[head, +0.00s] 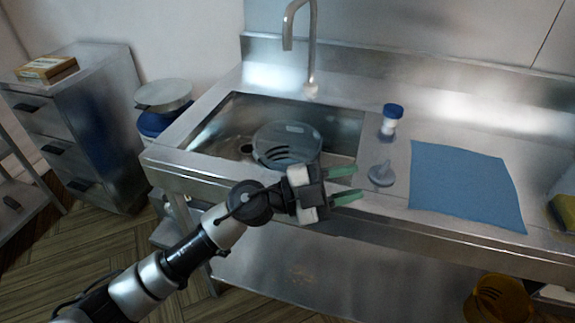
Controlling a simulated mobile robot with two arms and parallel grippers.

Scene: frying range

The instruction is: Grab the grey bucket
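The grey bucket (287,142) sits in the sink basin, towards its right side. It is round and dull grey, with dark slots in its side. My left gripper (356,184) is in front of the sink, at the front right of the bucket. Its two green fingers point right and are apart, with nothing between them. The gripper's body and wrist are close to the bucket's lower front in the picture; I cannot tell the exact gap. My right gripper is not in view.
A tap (311,60) rises behind the sink (215,120). A blue-capped jar (391,120), a small grey funnel-like item (381,174) and a blue cloth (462,185) lie on the counter at right. A drawer cabinet (85,130) stands left.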

